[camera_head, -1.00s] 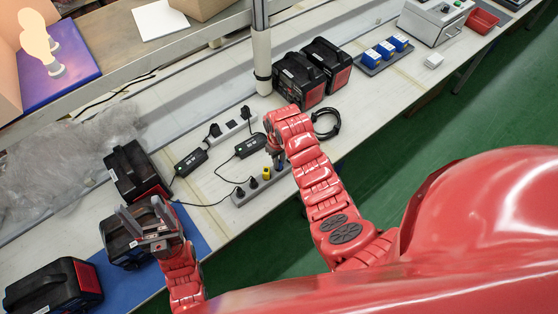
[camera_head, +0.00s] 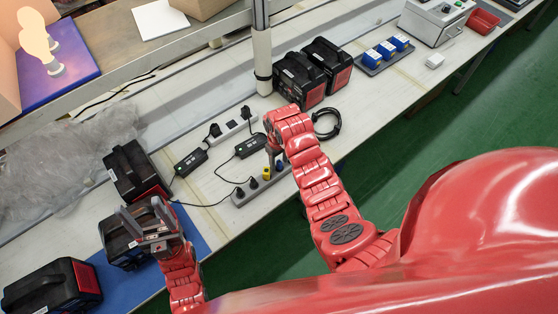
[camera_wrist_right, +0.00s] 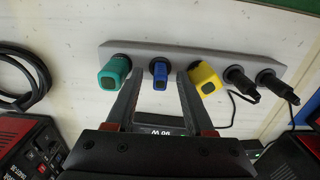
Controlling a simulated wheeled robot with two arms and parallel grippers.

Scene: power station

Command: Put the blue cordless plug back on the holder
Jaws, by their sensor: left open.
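The blue plug (camera_wrist_right: 160,76) stands in the grey holder strip (camera_wrist_right: 138,49), between a green plug (camera_wrist_right: 115,72) and a yellow plug (camera_wrist_right: 205,79) in the right wrist view. My right gripper (camera_wrist_right: 161,78) is open, with one finger on each side of the blue plug and a gap visible at both sides. In the head view the holder (camera_head: 241,199) lies near the table's front edge, and the right gripper (camera_head: 274,160) reaches down over its right end; its arm hides part of the row. My left gripper (camera_head: 143,213) is open and empty, above a black-and-red case.
Two black plugs (camera_wrist_right: 240,82) with cables sit at the strip's right end in the wrist view. Black-and-red cases (camera_head: 130,171) stand at left and behind the right arm (camera_head: 300,80). A coiled black cable (camera_head: 327,123) and black adapters (camera_head: 190,162) lie nearby.

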